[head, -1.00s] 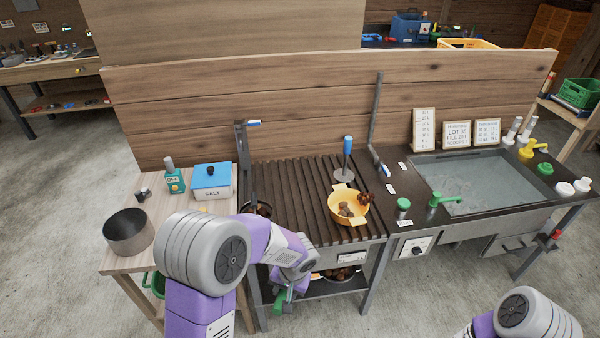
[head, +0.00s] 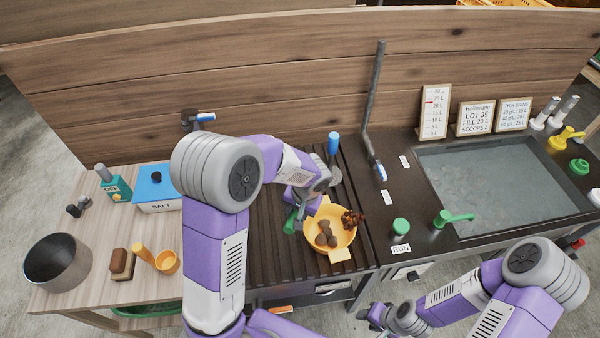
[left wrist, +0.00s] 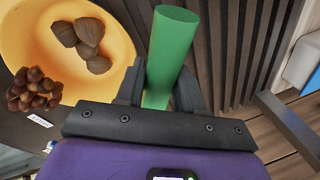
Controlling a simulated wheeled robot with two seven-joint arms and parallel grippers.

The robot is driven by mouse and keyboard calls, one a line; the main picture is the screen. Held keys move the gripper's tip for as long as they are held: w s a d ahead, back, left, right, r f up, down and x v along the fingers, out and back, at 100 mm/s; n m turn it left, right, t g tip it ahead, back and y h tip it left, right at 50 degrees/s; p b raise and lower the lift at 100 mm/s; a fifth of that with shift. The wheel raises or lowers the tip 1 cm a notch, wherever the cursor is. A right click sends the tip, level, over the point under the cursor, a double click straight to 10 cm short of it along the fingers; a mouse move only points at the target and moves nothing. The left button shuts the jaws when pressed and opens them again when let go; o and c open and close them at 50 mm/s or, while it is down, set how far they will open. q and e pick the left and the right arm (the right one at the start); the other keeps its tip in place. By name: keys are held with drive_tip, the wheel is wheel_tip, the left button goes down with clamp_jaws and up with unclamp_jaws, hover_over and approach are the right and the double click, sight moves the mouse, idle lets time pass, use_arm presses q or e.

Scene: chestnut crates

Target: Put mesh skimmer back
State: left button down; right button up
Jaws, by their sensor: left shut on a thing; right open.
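My left gripper (head: 297,205) is above the slatted rack, just left of the yellow bowl. It is shut on a green handle (left wrist: 172,55), which shows as a plain green cylinder between the fingers in the left wrist view. The green handle also shows in the head view (head: 290,221). No mesh head is visible on it, so I cannot tell for sure that it is the mesh skimmer. A blue-handled tool with a round grey disc (head: 334,146) stands upright behind the bowl, partly hidden by my arm. My right gripper (head: 372,318) is open and low, in front of the counter.
The yellow bowl (head: 341,254) holds several chestnuts; a brown cluster (head: 353,218) lies at its right edge. A sink (head: 505,175) is on the right.

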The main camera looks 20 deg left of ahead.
use_arm(q)
drive_tip(key=w+a+n+b, duration=0.1)
drive_tip(key=w+a+b, duration=0.35)
drive_tip(key=a, duration=0.45)
drive_tip(key=x, duration=0.3)
drive_tip(key=d+b+x, duration=0.1)
drive_tip(key=x, duration=0.2)
drive_tip(key=b+x, duration=0.1)
drive_tip(key=x, duration=0.2)
drive_tip(key=shift+d+f, duration=0.1)
drive_tip(key=shift+d, duration=0.15)
use_arm(e)
wheel_tip(320, 180, down, 8)
use_arm(q)
drive_tip(key=shift+b, duration=0.3)
drive_tip(key=c, duration=1.1)
unclamp_jaws()
drive_tip(key=o, duration=0.4)
use_arm(e)
drive_tip(key=shift+f, duration=0.1)
